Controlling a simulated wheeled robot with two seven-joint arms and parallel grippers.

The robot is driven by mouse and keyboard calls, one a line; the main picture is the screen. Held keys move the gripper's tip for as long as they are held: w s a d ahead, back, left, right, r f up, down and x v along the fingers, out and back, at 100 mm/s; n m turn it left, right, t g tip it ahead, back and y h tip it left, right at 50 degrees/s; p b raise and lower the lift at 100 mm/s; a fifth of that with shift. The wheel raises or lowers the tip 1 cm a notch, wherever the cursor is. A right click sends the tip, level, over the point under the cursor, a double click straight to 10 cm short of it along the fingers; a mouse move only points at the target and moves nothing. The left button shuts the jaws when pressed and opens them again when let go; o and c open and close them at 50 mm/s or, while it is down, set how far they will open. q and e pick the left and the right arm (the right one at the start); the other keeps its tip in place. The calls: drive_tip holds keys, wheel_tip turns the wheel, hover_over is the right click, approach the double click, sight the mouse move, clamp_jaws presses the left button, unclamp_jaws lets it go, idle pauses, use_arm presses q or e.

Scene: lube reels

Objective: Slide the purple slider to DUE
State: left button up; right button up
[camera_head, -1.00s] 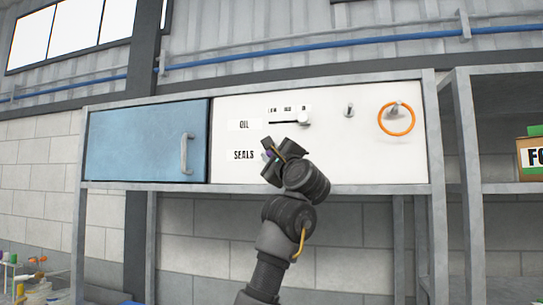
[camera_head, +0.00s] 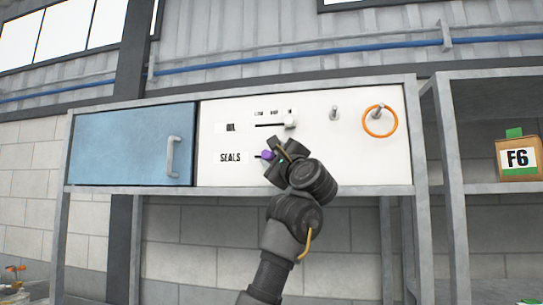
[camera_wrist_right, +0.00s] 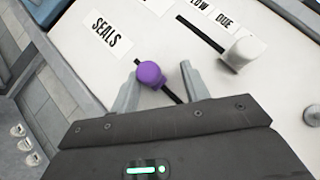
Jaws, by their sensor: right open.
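The purple slider knob (camera_head: 267,155) sits on a dark slot in the white panel (camera_head: 340,165), just right of the SEALS label (camera_head: 230,157). In the right wrist view the purple knob (camera_wrist_right: 150,74) lies between the two grey fingers of my right gripper (camera_wrist_right: 162,68). The fingers are open, with a visible gap at the right finger. The slot runs on to the lower right of the knob. The DUE label (camera_wrist_right: 224,20) that I can read belongs to the upper row. In the head view my right gripper (camera_head: 274,157) covers the slot's right part and any labels there.
A white slider knob (camera_head: 290,121) stands on the upper slot by the OIL label (camera_head: 231,127). A small peg (camera_head: 334,113) and an orange ring (camera_head: 365,128) on a peg are at right. A blue door (camera_head: 125,145) with a handle is at left. A box marked F6 (camera_head: 517,158) sits on the right shelf.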

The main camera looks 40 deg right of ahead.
drive_tip(key=b+v, duration=0.4)
drive_tip(key=v, duration=0.6)
drive_tip(key=shift+a, duration=0.2)
drive_tip(key=shift+s, duration=0.1)
drive_tip(key=shift+f, duration=0.1)
